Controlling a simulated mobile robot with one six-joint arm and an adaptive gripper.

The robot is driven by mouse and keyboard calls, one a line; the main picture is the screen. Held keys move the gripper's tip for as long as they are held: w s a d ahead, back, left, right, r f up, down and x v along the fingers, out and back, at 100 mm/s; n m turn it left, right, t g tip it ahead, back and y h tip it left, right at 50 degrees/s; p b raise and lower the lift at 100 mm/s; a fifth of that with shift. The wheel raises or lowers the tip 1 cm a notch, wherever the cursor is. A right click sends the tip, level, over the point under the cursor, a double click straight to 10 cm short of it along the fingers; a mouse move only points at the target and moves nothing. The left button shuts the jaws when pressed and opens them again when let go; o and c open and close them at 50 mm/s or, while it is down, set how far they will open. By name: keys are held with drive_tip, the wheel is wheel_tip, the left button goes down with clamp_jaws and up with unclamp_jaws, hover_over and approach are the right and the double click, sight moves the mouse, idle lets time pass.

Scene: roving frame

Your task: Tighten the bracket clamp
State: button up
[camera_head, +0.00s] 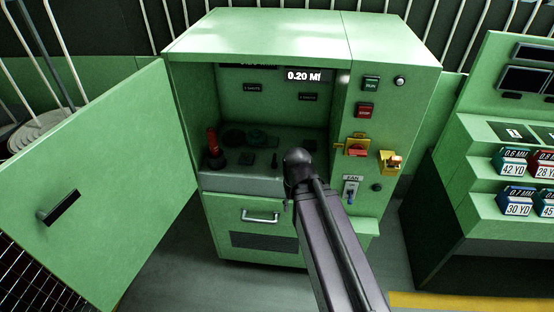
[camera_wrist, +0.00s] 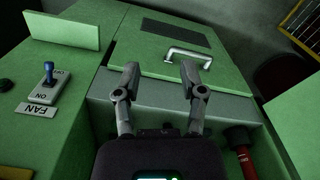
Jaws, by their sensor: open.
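A green cabinet (camera_head: 186,110) stands with its door (camera_head: 105,180) swung open to the left. Inside, a red-handled lever (camera_head: 212,142) stands on the shelf at left. Dark round fittings (camera_head: 235,138) and a small black lever (camera_head: 275,160) sit farther right; I cannot tell which part is the bracket clamp. My gripper (camera_wrist: 162,74) is open and empty in the wrist view, over the shelf's front edge near the drawer handle (camera_wrist: 188,56). The red lever (camera_wrist: 240,142) is right of it there. In the head view my arm hides the gripper and some of the shelf.
The right panel has green and red buttons (camera_head: 364,110), yellow-mounted switches (camera_head: 390,162) and a blue fan toggle (camera_head: 350,190), also in the wrist view (camera_wrist: 48,72). A console (camera_head: 480,200) with labelled blocks stands at right. Dark floor lies between cabinet and console.

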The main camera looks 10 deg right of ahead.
wheel_tip(320, 180, up, 7)
drive_tip(key=m+p, duration=0.4)
drive_tip(key=p, duration=0.3)
hover_over(274, 158)
drive_tip(key=shift+s+f, duration=0.1)
drive_tip(key=shift+f, duration=0.1)
wheel_tip(274, 158, down, 13)
drive_tip(key=b, duration=1.3)
drive_tip(key=shift+f+b, duration=0.2)
drive_tip(key=shift+b, duration=0.2)
